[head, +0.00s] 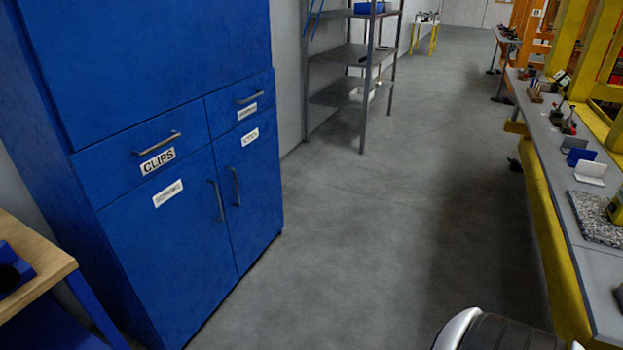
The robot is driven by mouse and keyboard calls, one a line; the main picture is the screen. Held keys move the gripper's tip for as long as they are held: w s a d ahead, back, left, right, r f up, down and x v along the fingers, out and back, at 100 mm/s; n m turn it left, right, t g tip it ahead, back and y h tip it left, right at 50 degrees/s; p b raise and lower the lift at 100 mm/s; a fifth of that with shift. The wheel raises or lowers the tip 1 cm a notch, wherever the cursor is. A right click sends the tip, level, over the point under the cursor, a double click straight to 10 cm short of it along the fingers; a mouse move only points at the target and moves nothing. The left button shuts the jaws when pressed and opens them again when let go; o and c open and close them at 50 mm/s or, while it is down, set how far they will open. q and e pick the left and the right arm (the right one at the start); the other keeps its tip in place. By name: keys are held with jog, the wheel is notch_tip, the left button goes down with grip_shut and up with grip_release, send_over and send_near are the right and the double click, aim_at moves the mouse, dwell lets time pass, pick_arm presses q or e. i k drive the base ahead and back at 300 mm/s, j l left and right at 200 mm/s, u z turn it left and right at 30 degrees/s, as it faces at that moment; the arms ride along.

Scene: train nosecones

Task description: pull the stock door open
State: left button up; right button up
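The blue cabinet (62,108) stands at the left. Its lower right door (253,205) has a white label that seems to read STOCK, though the print is small. This door looks shut, flush with the cabinet front. Its grey vertical bar handle (236,186) is at the door's left edge, beside the lower left door's handle (216,201). The lower left door (165,250) also looks shut; its label is too small to read. Neither of my grippers is in view, and nothing touches the handles.
Two shut drawers sit above the doors, the left one (105,167) marked CLIPS. A wooden-topped bench (45,270) stands at the lower left. A grey shelf rack (340,92) is beyond the cabinet. A long workbench (560,180) lines the right. The grey floor (390,220) between is clear.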

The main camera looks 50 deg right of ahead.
aim_at(247, 157)
jog(key=z, duration=1.1)
jog(key=i+l, duration=0.35)
jog(key=i, duration=0.15)
